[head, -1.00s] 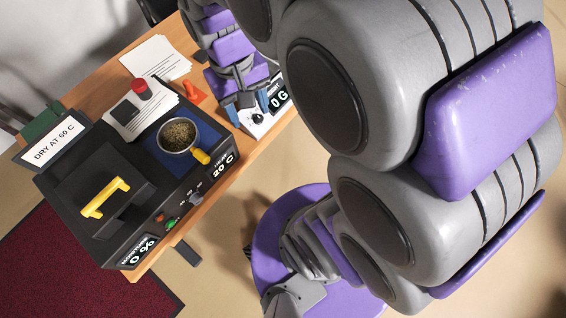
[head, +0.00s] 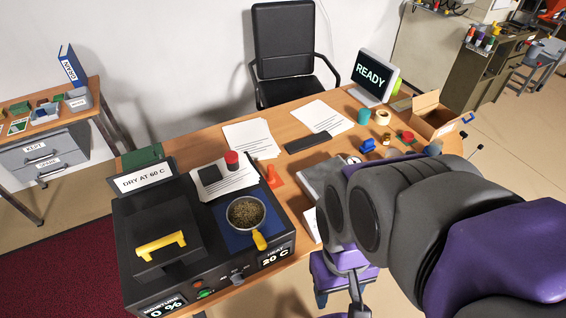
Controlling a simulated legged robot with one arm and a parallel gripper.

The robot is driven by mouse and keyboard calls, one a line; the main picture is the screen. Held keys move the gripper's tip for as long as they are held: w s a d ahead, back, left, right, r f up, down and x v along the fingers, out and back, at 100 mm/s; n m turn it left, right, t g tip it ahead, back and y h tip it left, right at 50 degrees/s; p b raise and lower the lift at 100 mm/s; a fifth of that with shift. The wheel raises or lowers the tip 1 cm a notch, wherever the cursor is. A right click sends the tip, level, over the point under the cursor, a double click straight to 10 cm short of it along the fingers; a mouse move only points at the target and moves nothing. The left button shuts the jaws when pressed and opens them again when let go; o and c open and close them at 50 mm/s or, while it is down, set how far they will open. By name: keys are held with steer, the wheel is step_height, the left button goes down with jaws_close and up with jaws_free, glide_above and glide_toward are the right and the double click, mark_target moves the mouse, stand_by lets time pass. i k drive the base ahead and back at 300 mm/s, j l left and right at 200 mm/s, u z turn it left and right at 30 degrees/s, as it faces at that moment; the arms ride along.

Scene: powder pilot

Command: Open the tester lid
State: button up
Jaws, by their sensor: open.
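The tester (head: 200,270) is a black box at the front left of the desk, in the head view. Its flat black lid (head: 180,255) appears closed and carries a yellow handle (head: 160,245). The front panel shows a moisture display (head: 167,308) reading 0 % and a heat display (head: 275,257) reading 20 C, with a knob (head: 237,279) and a green button (head: 206,293) between.
A pan of granules (head: 246,212) with a yellow handle stands on a blue pad right of the lid. A sign (head: 146,179) reading DRY AT 60 C stands behind the lid. Papers (head: 247,139), a red-capped jar (head: 232,160) and an orange cone (head: 272,176) are farther back.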

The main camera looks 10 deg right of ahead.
mark_target(160, 236)
steer(key=u, duration=1.35)
